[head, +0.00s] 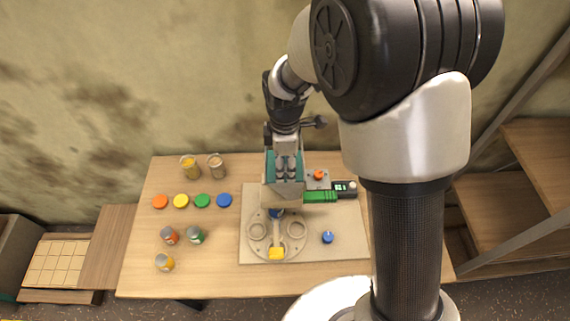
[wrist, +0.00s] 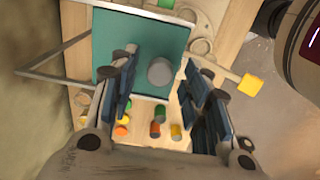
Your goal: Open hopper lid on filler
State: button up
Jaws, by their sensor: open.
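The filler (head: 283,203) stands at the middle of the table, its hopper at the top. The hopper lid (wrist: 135,50) is a flat teal panel with a pale edge and a round grey knob (wrist: 160,72). In the head view, teal edges of the lid (head: 270,164) show on either side of my gripper (head: 286,168). My gripper is over the lid, and in the wrist view (wrist: 158,82) its fingers are spread on either side of the knob, empty. I cannot tell whether they touch it. My gripper hides much of the lid in the head view.
A turntable (head: 296,249) with ring holders and a yellow block (head: 277,253) sits in front of the filler. Colored lids (head: 202,200), small jars (head: 169,236) and two larger jars (head: 191,167) stand to the left. A green part (head: 320,197) lies right of the hopper.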

grip_shut()
dwell(0.6)
